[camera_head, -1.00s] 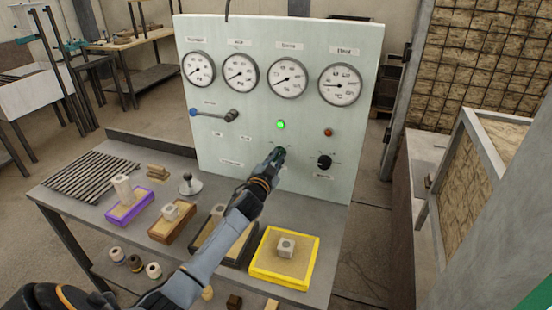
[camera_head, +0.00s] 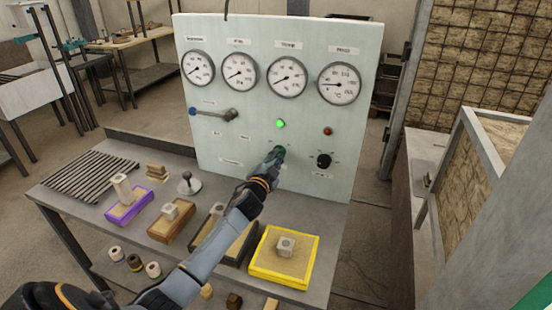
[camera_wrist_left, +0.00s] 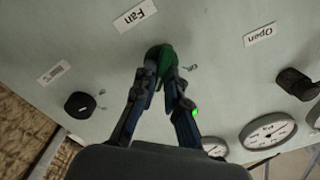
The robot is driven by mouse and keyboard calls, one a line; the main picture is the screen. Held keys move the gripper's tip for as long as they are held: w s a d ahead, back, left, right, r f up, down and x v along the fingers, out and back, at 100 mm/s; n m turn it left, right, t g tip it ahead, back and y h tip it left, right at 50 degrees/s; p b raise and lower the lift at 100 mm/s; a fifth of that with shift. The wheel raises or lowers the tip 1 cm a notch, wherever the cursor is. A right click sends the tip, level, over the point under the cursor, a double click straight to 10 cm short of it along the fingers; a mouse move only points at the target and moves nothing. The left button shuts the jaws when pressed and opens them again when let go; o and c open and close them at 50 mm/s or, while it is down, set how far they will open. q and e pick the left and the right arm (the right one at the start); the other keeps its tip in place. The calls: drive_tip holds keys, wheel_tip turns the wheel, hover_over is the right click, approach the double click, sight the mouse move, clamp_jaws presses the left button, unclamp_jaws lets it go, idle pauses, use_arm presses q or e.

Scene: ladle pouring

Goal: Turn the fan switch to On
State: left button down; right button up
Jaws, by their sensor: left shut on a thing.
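The fan switch is a green knob (camera_wrist_left: 160,57) below the label "Fan" in the left wrist view. In the head view the knob (camera_head: 279,150) shows on the pale control panel (camera_head: 270,180), under a lit green lamp (camera_head: 280,124). My left gripper (camera_head: 275,157) reaches up to it from the front. In the left wrist view the gripper's fingers (camera_wrist_left: 162,82) are closed on the knob from both sides. The fingers hide part of the knob, and its pointer setting cannot be read. My right gripper is not in view.
A black knob (camera_head: 324,160) sits right of the fan knob, under a dull red lamp (camera_head: 328,131). A lever with a blue end (camera_head: 214,114) is at the left, below several gauges. Moulds, including a yellow one (camera_head: 256,279), stand on the table under my arm.

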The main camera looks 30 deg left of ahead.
use_arm(q)
drive_tip(key=c, duration=1.4)
unclamp_jaws()
drive_tip(key=v, duration=1.2)
